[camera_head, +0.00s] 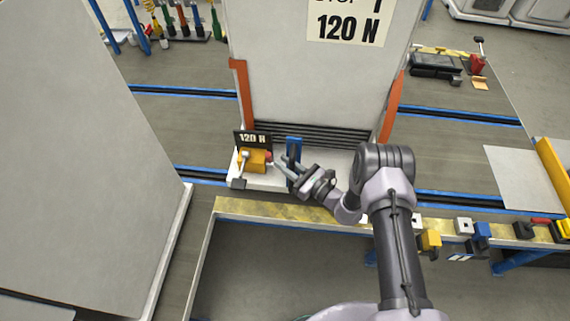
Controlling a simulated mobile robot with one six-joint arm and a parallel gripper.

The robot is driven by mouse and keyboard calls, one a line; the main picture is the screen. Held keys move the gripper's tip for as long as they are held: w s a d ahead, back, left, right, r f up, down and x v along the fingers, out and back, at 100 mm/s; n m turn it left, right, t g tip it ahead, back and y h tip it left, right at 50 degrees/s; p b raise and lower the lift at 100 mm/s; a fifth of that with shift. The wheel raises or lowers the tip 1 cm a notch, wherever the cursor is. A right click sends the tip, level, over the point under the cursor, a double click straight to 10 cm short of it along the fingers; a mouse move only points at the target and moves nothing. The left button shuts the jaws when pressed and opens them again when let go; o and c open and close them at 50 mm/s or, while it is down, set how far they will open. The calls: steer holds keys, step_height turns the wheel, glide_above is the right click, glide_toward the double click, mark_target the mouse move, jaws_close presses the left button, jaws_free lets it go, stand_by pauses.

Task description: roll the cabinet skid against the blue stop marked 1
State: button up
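The tall grey cabinet (310,85) stands upright at the top centre on a white skid base (345,160), with an orange strip (243,93) at its left side and another (391,105) at its right. Its label (349,24), cut by the top edge, reads 120 N below a partly visible "STOP 1". A blue upright bar (293,147) rises at the skid's front. My gripper (282,163) is at this bar, its slim fingers overlapping it in view. I cannot tell whether they grip it. I cannot make out the blue stop itself.
A yellow block (252,161) with a black 120 N sign (252,139) sits left of the bar. A yellow-marked bench edge (270,211) runs in front. Another large grey cabinet (75,150) fills the left. Blue-edged floor rails (180,91) run across. Small tools lie at right.

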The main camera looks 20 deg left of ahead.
jaws_close()
steer(key=shift+d+f, duration=0.1)
stand_by(1.2)
